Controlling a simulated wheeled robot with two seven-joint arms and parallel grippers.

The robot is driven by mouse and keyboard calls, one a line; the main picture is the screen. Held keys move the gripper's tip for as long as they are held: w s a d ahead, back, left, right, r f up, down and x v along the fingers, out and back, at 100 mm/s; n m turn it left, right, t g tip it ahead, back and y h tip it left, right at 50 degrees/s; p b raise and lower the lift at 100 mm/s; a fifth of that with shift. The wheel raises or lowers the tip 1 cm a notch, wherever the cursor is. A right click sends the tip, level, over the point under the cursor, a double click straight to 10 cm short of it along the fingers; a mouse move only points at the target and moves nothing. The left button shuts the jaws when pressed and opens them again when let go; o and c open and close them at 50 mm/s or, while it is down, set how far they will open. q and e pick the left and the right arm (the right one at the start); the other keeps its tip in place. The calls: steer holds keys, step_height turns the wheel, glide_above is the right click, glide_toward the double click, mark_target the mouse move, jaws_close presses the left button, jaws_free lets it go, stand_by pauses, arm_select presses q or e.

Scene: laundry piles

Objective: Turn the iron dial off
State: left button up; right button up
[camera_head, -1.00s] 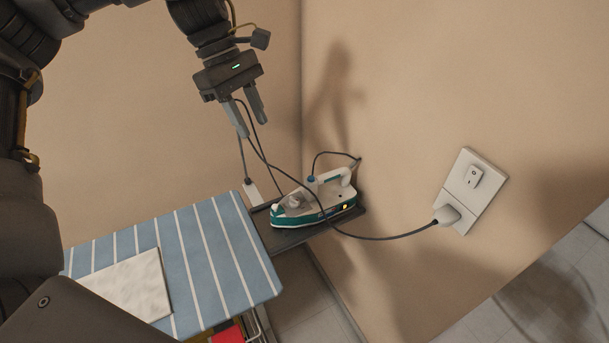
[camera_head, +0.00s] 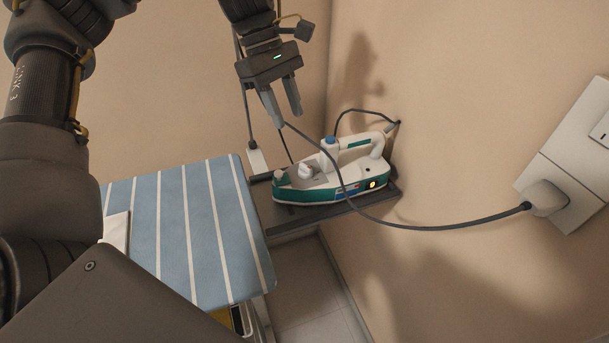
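The iron (camera_head: 330,180), white and teal, sits on a dark iron rest (camera_head: 345,208) at the end of the ironing board. A white dial (camera_head: 308,171) shows on top of its front part, and a small yellow light (camera_head: 372,184) glows at its rear side. My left gripper (camera_head: 283,118) hangs above and slightly left of the dial, pointing down. My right gripper is not in view.
The blue striped ironing board (camera_head: 190,220) lies left of the iron, with a white cloth (camera_head: 116,232) at its left. The iron's cord (camera_head: 420,227) runs to a plug (camera_head: 545,198) in the wall outlet. The wall stands close behind the iron.

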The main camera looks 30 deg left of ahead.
mark_target(305, 165)
arm_select(q)
steer(key=x, duration=1)
steer(key=shift+w+f, duration=0.1)
steer(key=shift+f, duration=0.2)
steer(key=shift+d+f, duration=0.25)
steer(key=shift+f, duration=0.3)
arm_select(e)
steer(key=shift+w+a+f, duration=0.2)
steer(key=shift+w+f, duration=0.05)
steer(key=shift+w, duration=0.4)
arm_select(q)
steer(key=c, duration=0.7)
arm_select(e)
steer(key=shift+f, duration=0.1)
